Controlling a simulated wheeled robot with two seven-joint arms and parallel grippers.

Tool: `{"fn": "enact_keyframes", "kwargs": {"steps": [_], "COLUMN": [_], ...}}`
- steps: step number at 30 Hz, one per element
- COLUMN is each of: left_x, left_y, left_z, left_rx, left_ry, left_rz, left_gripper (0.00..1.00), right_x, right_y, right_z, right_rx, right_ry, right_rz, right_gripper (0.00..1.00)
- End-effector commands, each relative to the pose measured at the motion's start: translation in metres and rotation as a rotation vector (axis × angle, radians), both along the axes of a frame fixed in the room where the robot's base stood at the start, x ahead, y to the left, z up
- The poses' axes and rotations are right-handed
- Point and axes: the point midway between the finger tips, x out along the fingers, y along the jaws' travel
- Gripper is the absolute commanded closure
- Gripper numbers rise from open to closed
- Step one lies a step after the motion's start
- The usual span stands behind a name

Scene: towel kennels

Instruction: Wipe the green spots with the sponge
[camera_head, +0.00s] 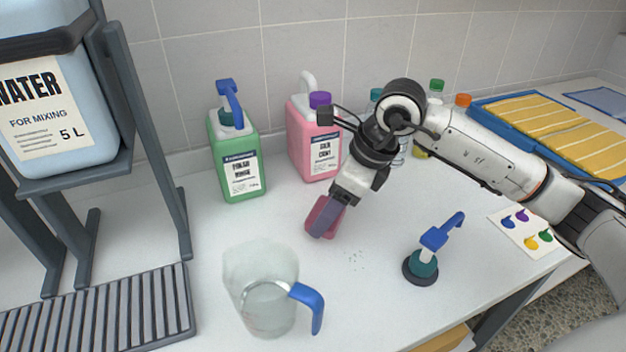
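My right gripper (336,203) reaches in from the right and points down at the white counter. It is shut on a pink and purple block (322,217), which looks like the sponge. The block is at or just above the counter surface; I cannot tell if it touches. My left gripper is not in view.
A clear jug (262,290) with a blue handle stands front left, and a blue-topped pump (424,262) front right. Green (235,160) and pink (312,140) bottles stand behind. A water tank (50,95) and grey rack (110,310) fill the left. A colour-dot card (520,232) lies right.

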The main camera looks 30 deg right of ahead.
Motion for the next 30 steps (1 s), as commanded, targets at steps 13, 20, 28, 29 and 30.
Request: {"fn": "enact_keyframes", "kwargs": {"steps": [13, 20, 28, 29, 30], "left_x": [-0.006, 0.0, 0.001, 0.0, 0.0], "left_y": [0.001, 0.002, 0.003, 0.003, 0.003], "left_z": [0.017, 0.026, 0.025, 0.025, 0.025], "left_rx": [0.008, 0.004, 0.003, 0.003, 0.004], "left_ry": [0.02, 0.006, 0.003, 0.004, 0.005], "left_rz": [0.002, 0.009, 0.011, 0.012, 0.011], "left_gripper": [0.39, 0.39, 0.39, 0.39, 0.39], "right_x": [-0.002, -0.004, -0.004, -0.004, -0.004], "right_y": [-0.003, -0.005, -0.005, -0.005, -0.005], "right_z": [0.043, 0.058, 0.058, 0.058, 0.058], "right_rx": [-0.001, -0.001, 0.0, 0.0, 0.0], "right_ry": [0.003, 0.005, 0.005, 0.005, 0.005], "right_rz": [-0.007, -0.009, -0.01, -0.01, -0.01], "right_gripper": [0.56, 0.56, 0.56, 0.56, 0.56]}}
